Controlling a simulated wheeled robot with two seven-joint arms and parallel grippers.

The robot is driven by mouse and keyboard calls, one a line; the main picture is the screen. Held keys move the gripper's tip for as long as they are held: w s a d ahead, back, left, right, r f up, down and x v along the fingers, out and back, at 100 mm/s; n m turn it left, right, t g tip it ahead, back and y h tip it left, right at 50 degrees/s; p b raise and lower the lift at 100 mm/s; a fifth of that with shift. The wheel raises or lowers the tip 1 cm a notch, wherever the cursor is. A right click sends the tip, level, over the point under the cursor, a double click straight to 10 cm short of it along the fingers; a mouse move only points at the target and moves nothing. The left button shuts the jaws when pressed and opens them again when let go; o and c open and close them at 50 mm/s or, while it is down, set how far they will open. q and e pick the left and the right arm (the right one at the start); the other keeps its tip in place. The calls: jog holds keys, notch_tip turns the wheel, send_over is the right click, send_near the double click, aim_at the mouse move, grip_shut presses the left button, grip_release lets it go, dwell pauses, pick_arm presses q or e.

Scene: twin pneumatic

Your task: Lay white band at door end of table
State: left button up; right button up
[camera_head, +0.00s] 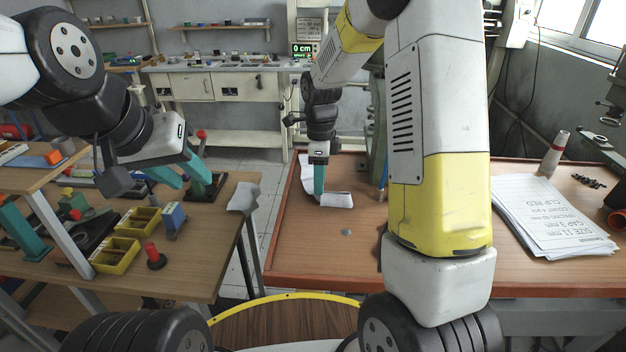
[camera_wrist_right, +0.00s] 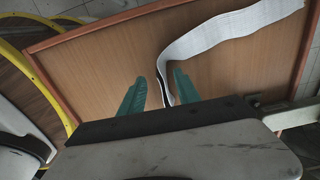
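The white band (camera_head: 337,200) lies bent on the right-hand brown table (camera_head: 290,245), near its left rim. One part runs up along the rim. In the right wrist view the band (camera_wrist_right: 225,33) curves down from the upper right, its lower end between my fingers. My right gripper (camera_head: 319,193) is lowered at the band's bend. In its wrist view the right gripper's fingers (camera_wrist_right: 160,84) stand apart, with the band nearer the right finger and a gap to the left one. My left gripper (camera_head: 181,173) is open and empty above the left-hand table (camera_head: 200,265).
A greyish-white piece (camera_head: 243,197) hangs over the left-hand table's right edge. That table holds yellow bins (camera_head: 116,255) and a red-topped peg (camera_head: 154,258). A small grey disc (camera_head: 346,232) and a paper stack (camera_head: 550,215) lie on the right-hand table. Its front left area is mostly clear.

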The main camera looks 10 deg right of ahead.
jog(key=s+d+r+n+t+y, duration=0.1)
jog(key=s+r+n, duration=0.35)
jog(key=r, duration=0.35)
jog(key=s+d+r+n+t, duration=0.2)
jog(key=s+r+n, duration=0.25)
jog(key=r, duration=0.35)
jog(key=s+r+n+t+y, duration=0.1)
jog(key=s+r+n+t, duration=0.1)
jog(key=s+n, duration=1)
jog(key=shift+s+d+r+t, duration=0.3)
jog(key=shift+s+d+t, duration=0.25)
jog(key=shift+s, duration=0.25)
